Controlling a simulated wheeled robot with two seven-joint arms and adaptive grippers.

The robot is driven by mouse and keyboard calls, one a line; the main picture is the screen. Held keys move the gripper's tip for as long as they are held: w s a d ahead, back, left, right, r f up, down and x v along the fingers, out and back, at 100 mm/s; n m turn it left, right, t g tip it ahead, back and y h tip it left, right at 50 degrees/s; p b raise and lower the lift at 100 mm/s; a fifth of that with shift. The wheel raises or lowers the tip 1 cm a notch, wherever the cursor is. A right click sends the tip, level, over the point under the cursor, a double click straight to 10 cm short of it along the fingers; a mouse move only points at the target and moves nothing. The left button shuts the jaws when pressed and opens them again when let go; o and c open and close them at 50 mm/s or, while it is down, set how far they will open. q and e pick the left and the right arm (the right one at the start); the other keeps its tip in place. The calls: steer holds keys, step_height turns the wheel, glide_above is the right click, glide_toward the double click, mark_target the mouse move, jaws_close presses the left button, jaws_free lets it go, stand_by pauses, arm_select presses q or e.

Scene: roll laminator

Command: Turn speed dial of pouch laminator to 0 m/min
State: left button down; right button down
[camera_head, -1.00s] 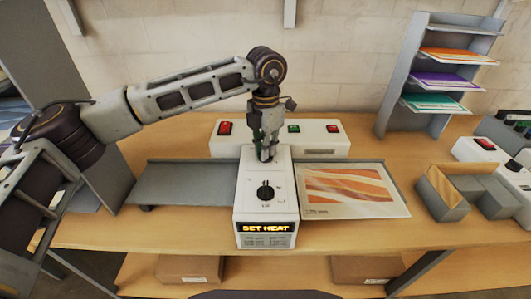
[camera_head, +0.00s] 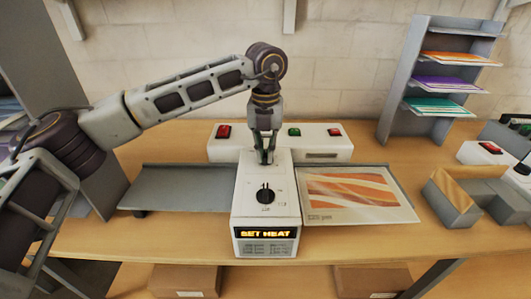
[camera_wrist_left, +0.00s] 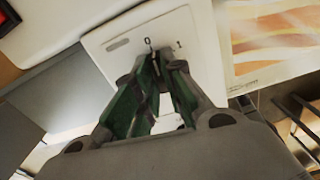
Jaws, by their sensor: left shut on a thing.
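The pouch laminator (camera_head: 281,172) is a white unit with a lit display reading "SET HEAT" (camera_head: 265,234). A black dial (camera_head: 265,195) sits uncovered on the front of its top. My left gripper (camera_head: 265,160) points down at the rear of the top, behind that dial. In the left wrist view its green-padded fingers (camera_wrist_left: 157,62) are shut on the rear dial, the speed dial, just by a printed "0" (camera_wrist_left: 148,41). A "1" (camera_wrist_left: 178,45) is printed to the right. The fingers hide most of this dial, so its exact pointing cannot be read.
Behind is a white housing with red and green switches (camera_head: 294,132). A grey tray (camera_head: 185,188) lies left, and an orange-striped sheet (camera_head: 360,195) lies right. A grey shelf rack (camera_head: 398,95) and an open box (camera_head: 451,200) stand further right.

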mark_target(266, 153)
arm_select(q)
steer(key=shift+r+n, duration=0.1)
steer(key=shift+n, duration=0.5)
steer(key=c, duration=1.5)
jaws_free()
step_height(266, 153, up, 12)
